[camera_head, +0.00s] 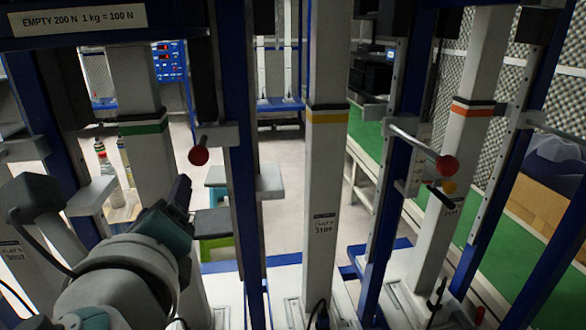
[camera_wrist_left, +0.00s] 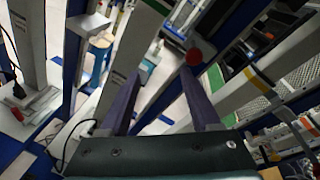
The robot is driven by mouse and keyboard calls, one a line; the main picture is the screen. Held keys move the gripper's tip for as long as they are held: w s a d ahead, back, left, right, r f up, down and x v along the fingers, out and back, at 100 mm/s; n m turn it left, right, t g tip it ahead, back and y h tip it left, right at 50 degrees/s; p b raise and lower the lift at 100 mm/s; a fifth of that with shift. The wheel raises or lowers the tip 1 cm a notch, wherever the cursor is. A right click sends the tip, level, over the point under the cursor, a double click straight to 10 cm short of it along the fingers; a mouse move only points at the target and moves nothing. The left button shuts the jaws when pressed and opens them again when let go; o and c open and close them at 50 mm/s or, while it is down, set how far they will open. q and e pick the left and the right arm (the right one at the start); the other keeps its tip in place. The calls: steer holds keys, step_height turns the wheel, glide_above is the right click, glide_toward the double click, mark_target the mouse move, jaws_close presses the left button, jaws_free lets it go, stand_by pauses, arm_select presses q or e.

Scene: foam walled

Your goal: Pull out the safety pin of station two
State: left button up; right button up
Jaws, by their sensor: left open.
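A pin with a red ball knob (camera_head: 199,155) sticks out from a bracket on the blue post between the green-banded column (camera_head: 146,130) and the yellow-banded column (camera_head: 326,180). A second red-knobbed pin (camera_head: 447,165) sits on the right-hand blue post. I cannot read which station is number two. My left gripper (camera_head: 184,192) is just below and left of the nearer knob, apart from it. In the left wrist view its two dark fingers (camera_wrist_left: 164,78) are spread with nothing between them, and a red knob (camera_wrist_left: 194,57) shows beyond the right fingertip. My right gripper is not in view.
Blue posts and pale columns stand close around my left arm. A grey ledge (camera_head: 268,181) juts from the post right of the knob. An orange-banded column (camera_head: 470,110) stands at the right. A green-topped bench (camera_head: 370,140) and a stool (camera_head: 216,176) are behind.

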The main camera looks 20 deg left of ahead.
mark_target(200, 146)
arm_select(q)
steer(key=w+m+t, duration=0.1)
steer(key=m, duration=0.1)
steer(key=w+d+r+m+t, duration=0.1)
steer(key=w+d+r+m, duration=0.1)
steer(key=m, duration=0.1)
steer(key=shift+d+r+m+t, duration=0.1)
steer(key=shift+r+m+t, duration=0.1)
steer(key=shift+m+t, duration=0.15)
steer(key=x, duration=0.9)
steer(key=shift+w, duration=0.2)
jaws_close()
stand_by(0.5)
